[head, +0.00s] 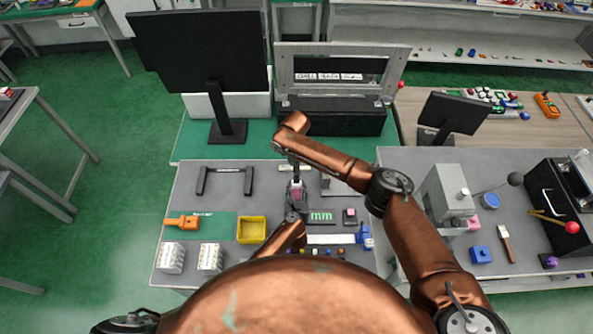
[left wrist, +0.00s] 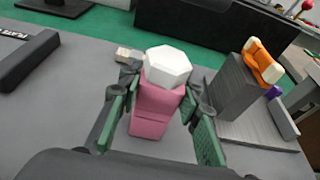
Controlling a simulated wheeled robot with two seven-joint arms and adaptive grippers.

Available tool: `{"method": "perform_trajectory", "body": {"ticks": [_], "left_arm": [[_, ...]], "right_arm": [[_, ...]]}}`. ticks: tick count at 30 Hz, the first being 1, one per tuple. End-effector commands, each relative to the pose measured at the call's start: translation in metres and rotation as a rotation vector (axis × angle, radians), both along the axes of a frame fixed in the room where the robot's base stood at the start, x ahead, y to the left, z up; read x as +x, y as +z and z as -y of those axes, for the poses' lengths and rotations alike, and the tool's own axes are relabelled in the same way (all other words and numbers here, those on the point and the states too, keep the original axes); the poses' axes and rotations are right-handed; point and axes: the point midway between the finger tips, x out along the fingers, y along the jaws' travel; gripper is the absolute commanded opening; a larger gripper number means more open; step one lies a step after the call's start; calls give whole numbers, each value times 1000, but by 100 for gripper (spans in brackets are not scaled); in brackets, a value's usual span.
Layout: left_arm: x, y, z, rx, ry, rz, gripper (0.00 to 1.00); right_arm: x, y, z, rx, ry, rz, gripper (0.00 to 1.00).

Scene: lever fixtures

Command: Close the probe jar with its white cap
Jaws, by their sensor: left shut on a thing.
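The pink probe jar (left wrist: 158,108) stands between the green-padded fingers of my left gripper (left wrist: 163,95), which is shut on it. The white many-sided cap (left wrist: 168,65) is on top of the jar; I cannot tell whether it is fully seated. In the head view the jar (head: 297,184) is small and partly hidden, and my left gripper (head: 296,197) reaches it from the front. My right gripper (head: 294,163) points down from above, just over the jar. Its fingers are too small to read, and it does not show in the left wrist view.
A yellow bin (head: 251,230), an orange tool (head: 182,223) and white stacked blocks (head: 171,258) are at left. A dark rack (head: 225,181) is behind them. A grey block with an orange piece (left wrist: 262,66) stands right of the jar. My right arm crosses above the table.

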Motion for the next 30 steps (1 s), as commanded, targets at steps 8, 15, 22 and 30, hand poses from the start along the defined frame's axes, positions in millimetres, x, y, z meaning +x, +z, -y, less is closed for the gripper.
{"method": "perform_trajectory", "body": {"ticks": [8, 15, 22, 30], "left_arm": [[0, 0, 0, 0, 0, 1, 0], [0, 0, 0, 0, 0, 1, 0], [0, 0, 0, 0, 0, 1, 0], [0, 0, 0, 0, 0, 1, 0]], "right_arm": [[-4, 11, 5, -10, 258, -12, 50], [-5, 11, 6, -9, 263, -14, 50], [-5, 0, 6, -10, 261, -16, 50], [-6, -41, 5, -10, 261, -15, 50]]}}
